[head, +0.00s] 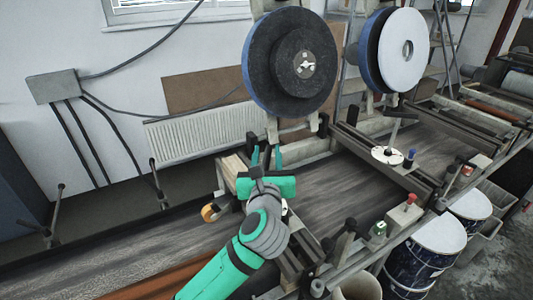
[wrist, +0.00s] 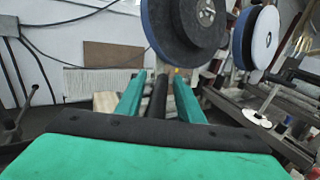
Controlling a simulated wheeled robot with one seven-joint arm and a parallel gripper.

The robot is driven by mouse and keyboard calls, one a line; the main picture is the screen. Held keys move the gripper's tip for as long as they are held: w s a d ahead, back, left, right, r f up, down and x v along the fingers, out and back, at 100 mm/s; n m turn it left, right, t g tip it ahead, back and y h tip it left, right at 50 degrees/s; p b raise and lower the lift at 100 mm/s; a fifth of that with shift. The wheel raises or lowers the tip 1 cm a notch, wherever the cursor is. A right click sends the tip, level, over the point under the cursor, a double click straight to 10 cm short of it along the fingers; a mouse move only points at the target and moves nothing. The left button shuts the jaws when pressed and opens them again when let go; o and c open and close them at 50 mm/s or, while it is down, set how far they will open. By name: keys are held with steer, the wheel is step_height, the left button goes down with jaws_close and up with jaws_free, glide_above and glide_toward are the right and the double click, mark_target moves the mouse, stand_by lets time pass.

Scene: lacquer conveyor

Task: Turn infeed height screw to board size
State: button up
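My gripper (head: 266,156) is green and reaches over the conveyor beside the first machine head. In the wrist view its two fingers (wrist: 160,78) stand apart, with a dark upright bar (wrist: 157,98) showing between them. I cannot tell whether they touch the bar, or whether it is the infeed height screw. A pale round handwheel (head: 387,155) with dark knobs sits on the crossbeam to the right, apart from my gripper. It also shows in the wrist view (wrist: 257,118). A large dark disc wheel (head: 290,62) stands just above and behind my gripper.
A second, white-faced wheel (head: 403,50) stands further right. The grey conveyor bed (head: 130,228) runs below my arm. A box with a red button (head: 405,214) and dark posts line the front edge. Drums (head: 438,240) stand below on the right. An orange roll (head: 209,213) is left of my gripper.

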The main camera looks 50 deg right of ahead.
jaws_close()
steer(key=shift+a+r+m+g+h, duration=0.1)
steer(key=shift+m+g+h, duration=0.3)
steer(key=shift+g, duration=0.1)
steer(key=m+g+h, duration=0.2)
steer(key=g, duration=0.1)
steer(key=m+g, duration=0.1)
steer(key=g, duration=0.1)
steer(key=shift+s+d+m+h, duration=0.2)
steer(key=shift+s+m+h, duration=0.15)
steer(key=shift+m+h, duration=0.05)
steer(key=shift+s+a+r+m+g+y, duration=0.15)
steer(key=shift+s+m+g+y, duration=0.7)
steer(key=shift+m+g, duration=2.2)
steer(key=shift+s+a+f+m+g+y, duration=0.1)
steer(key=shift+m+g+y, duration=1.65)
steer(key=shift+g, duration=2.2)
steer(key=shift+s+a+r+m+g+y, duration=0.15)
steer(key=shift+s+m+g+y, duration=0.55)
steer(key=shift+m+g, duration=2.45)
steer(key=shift+w+n+g+y, duration=0.15)
steer(key=shift+n+g+y, duration=0.1)
steer(key=shift+g+y, duration=0.1)
jaws_free()
steer(key=shift+f, duration=0.15)
